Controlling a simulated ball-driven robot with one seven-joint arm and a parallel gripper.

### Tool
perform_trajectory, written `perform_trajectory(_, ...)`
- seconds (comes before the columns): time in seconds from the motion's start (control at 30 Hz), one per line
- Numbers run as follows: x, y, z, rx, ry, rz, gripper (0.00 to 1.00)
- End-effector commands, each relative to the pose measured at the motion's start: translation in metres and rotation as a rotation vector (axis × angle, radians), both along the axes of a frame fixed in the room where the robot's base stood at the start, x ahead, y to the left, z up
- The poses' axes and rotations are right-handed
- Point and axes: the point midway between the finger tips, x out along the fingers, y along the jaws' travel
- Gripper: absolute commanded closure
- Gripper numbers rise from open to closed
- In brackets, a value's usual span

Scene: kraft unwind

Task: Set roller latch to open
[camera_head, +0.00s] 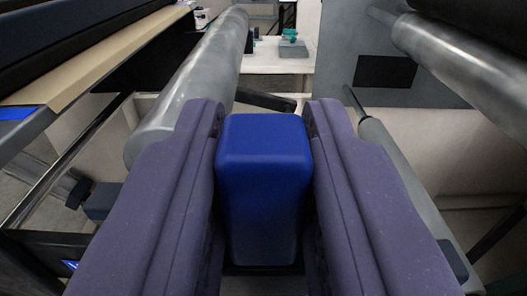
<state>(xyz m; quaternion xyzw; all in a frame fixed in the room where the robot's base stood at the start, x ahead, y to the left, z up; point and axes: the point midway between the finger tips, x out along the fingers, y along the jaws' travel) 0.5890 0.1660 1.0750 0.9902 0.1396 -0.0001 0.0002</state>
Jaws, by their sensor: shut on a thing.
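My gripper (265,115) fills the lower middle of the view, with one purple-grey finger on each side. It is shut on a blue block-shaped handle (264,190) with rounded edges. The handle stands between the two fingers, and both fingers press against its sides. I take the handle for the roller latch, but what it joins to below is hidden. I cannot tell from this view which position the latch is in.
A long grey metal roller (195,85) runs away just left of my gripper. Another roller (465,60) lies at the upper right beside a grey plate (370,40). Brown kraft paper (95,55) stretches at the upper left. A pale table (280,65) with small items stands at the back.

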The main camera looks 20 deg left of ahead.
Motion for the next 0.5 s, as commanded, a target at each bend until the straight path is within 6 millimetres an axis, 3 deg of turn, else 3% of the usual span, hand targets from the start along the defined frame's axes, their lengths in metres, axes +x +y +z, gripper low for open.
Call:
perform_trajectory(0.13, 0.004, -0.012, -0.002, 0.002, -0.001, -0.005, 1.0)
perform_trajectory(0.3, 0.012, -0.043, -0.003, 0.003, -0.002, -0.007, 1.0)
perform_trajectory(0.5, 0.015, -0.054, 0.0, 0.0, 0.0, -0.002, 1.0)
